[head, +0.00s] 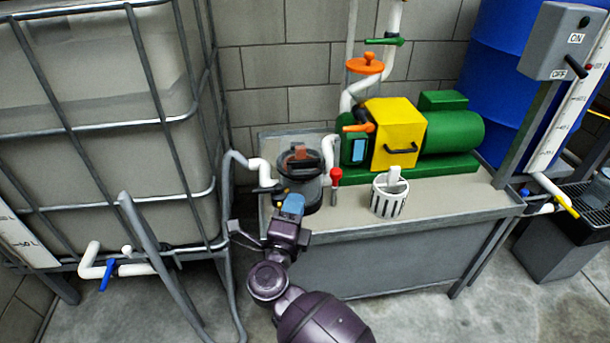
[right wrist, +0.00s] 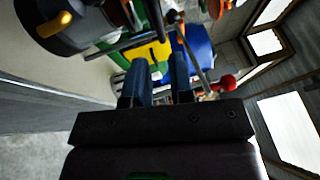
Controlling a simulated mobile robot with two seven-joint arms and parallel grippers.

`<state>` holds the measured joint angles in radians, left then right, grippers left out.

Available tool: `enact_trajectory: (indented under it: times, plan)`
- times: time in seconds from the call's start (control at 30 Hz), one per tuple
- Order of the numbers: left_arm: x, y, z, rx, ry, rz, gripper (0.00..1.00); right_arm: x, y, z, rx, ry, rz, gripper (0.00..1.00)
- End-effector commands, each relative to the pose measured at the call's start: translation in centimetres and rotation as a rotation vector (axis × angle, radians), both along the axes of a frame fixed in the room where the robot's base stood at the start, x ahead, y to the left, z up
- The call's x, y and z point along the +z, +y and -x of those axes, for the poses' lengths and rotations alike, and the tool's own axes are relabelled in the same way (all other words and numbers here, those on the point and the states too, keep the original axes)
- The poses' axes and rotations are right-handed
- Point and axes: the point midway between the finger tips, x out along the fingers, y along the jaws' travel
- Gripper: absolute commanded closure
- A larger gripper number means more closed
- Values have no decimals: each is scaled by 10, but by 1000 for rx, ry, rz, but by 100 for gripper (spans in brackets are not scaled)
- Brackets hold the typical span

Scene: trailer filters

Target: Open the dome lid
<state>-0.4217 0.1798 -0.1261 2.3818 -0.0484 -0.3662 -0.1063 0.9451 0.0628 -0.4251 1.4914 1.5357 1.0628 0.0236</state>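A dark round canister (head: 301,185) stands on the front left of the grey bench. Its dark lid (head: 299,158) has a reddish-brown handle on top and looks closed. I take this lid to be the dome lid. My right gripper (head: 292,204) is just in front of the canister, low at its near side; contact cannot be told. In the right wrist view its two blue fingers (right wrist: 162,85) are apart with nothing visible between them. A dark round body with a yellow lever, likely the canister (right wrist: 60,30), shows at upper left there. My left gripper is not in view.
A red-knobbed lever (head: 336,175) stands right of the canister. Behind are a yellow and green pump (head: 397,135) and an orange-topped fitting (head: 366,64). A white slotted basket (head: 389,195) sits on the bench (head: 450,190). A caged tank (head: 110,150) stands left.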

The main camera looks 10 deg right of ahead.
Motion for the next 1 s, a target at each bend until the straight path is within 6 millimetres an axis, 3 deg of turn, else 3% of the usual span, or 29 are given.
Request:
enact_trajectory:
  times: [0.5, 1.0]
  plan:
    - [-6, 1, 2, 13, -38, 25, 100, 11, -31, -72, -1, 2, 4, 78]
    - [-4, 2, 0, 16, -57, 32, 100, 17, -36, -84, 0, 1, 2, 78]
